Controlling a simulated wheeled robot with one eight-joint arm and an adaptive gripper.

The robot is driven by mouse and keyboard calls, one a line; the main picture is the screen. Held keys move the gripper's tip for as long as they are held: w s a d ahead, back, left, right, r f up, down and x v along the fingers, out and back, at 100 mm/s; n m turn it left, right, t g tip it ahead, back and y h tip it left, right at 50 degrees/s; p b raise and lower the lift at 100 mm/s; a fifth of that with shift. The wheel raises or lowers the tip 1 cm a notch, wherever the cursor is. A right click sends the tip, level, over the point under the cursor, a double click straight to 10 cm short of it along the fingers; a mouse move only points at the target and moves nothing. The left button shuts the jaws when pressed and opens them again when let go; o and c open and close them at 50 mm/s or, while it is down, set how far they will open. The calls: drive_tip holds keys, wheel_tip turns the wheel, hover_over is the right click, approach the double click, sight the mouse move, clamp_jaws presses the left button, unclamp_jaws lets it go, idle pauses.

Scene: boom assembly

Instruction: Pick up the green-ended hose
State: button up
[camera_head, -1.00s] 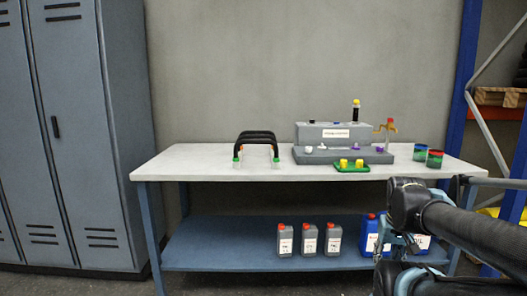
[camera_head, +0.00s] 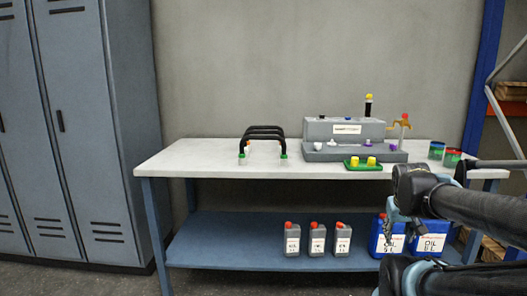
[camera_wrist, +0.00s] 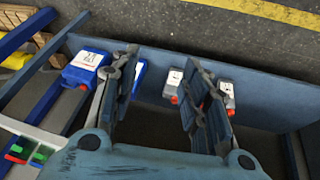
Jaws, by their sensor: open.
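Several black arched hoses (camera_head: 264,129) stand close together, one behind another, on the left half of the white-topped workbench (camera_head: 205,158). The front one has green ends (camera_head: 284,156) resting at the bench top. The end colours of those behind are hard to make out. My gripper (camera_wrist: 161,66) is open and empty in the wrist view, its two dark fingers apart over the lower shelf area. In the head view my arm is at the lower right, well to the right of the hoses. The hoses are not in the wrist view.
Right of the hoses stand a grey stepped station (camera_head: 345,130), a green tray with yellow pieces (camera_head: 362,167) and two cups (camera_head: 452,157). Grey bottles (camera_head: 316,240) and blue oil cans (camera_head: 386,240) stand on the lower shelf. Lockers (camera_head: 75,120) stand left.

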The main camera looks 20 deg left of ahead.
drive_tip(key=w+a+r+n+t, duration=0.2)
drive_tip(key=w+r+n+t, duration=0.25)
drive_tip(key=w+r, duration=0.65)
drive_tip(key=w+a+r+n+t, duration=0.3)
drive_tip(key=w+r+t, duration=0.3)
drive_tip(key=w, duration=0.8)
drive_tip(key=w+a+r+n+t+y, duration=0.1)
drive_tip(key=w+a+r+n+y, duration=0.25)
drive_tip(key=a, duration=0.25)
drive_tip(key=w+a+r+n+t+y, duration=0.2)
drive_tip(key=w+a+r+n+y, duration=0.1)
drive_tip(key=a+n, duration=0.15)
drive_tip(key=n+g+y, duration=1.1)
drive_tip(key=n+y, duration=0.2)
drive_tip(key=n, duration=0.3)
approach(266, 139)
drive_tip(key=shift+t+h, duration=0.25)
drive_tip(key=x, duration=0.6)
drive_tip(key=shift+a+r, duration=0.2)
drive_tip(key=shift+r, duration=0.1)
drive_tip(key=shift+f+x, duration=0.2)
drive_tip(key=shift+x, duration=2.4)
clamp_jaws()
